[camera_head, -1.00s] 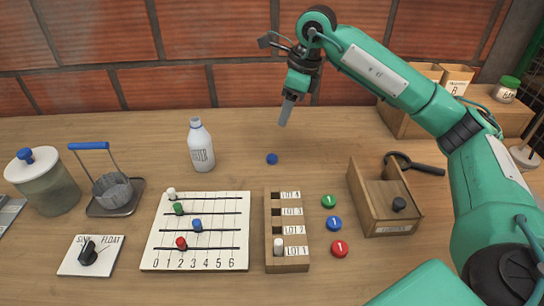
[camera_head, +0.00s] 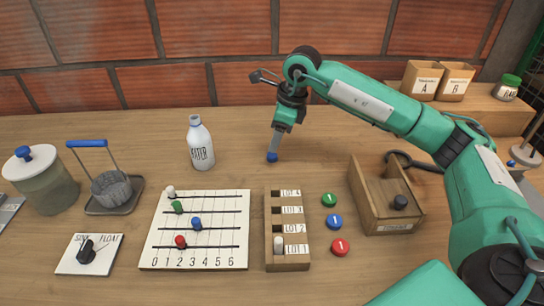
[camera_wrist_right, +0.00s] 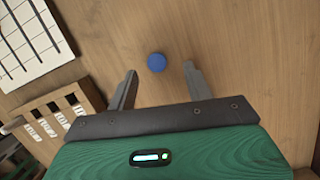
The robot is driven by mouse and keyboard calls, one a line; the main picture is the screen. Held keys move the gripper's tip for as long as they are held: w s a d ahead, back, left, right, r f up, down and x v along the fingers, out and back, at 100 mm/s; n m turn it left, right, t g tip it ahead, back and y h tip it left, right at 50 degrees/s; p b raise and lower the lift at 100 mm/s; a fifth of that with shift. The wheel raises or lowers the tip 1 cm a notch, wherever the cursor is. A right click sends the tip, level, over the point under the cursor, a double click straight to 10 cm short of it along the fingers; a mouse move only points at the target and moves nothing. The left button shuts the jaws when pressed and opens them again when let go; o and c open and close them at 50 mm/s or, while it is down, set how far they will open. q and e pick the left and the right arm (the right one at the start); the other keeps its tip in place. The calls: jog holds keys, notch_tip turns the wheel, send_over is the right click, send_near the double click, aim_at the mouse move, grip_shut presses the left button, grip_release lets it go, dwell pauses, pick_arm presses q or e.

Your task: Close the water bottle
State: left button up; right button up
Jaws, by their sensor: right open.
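The small blue cap (camera_head: 272,157) lies on the table to the right of the bottle. My right gripper (camera_head: 274,150) is just above the cap, pointing down. In the right wrist view the gripper (camera_wrist_right: 158,82) is open, and the blue cap (camera_wrist_right: 156,62) shows between and slightly beyond the fingertips, not clasped. My left gripper is not in view.
A board with coloured pegs (camera_head: 158,238) and a wooden lot rack (camera_head: 287,261) stand in front. A wooden box (camera_head: 372,215) is at the right, a jar (camera_head: 45,190) and a basket with a blue handle (camera_head: 110,195) at the left. Table around bottle and cap is clear.

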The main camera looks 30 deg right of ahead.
aim_at(272, 155)
jog(key=f, duration=0.4)
jog(key=shift+s+a, duration=0.2)
jog(key=shift+a, duration=0.1)
jog(key=shift+w+a+f, duration=0.1)
jog(key=shift+w+f, duration=0.05)
jog(key=shift+f, duration=0.25)
jog(key=c, duration=1)
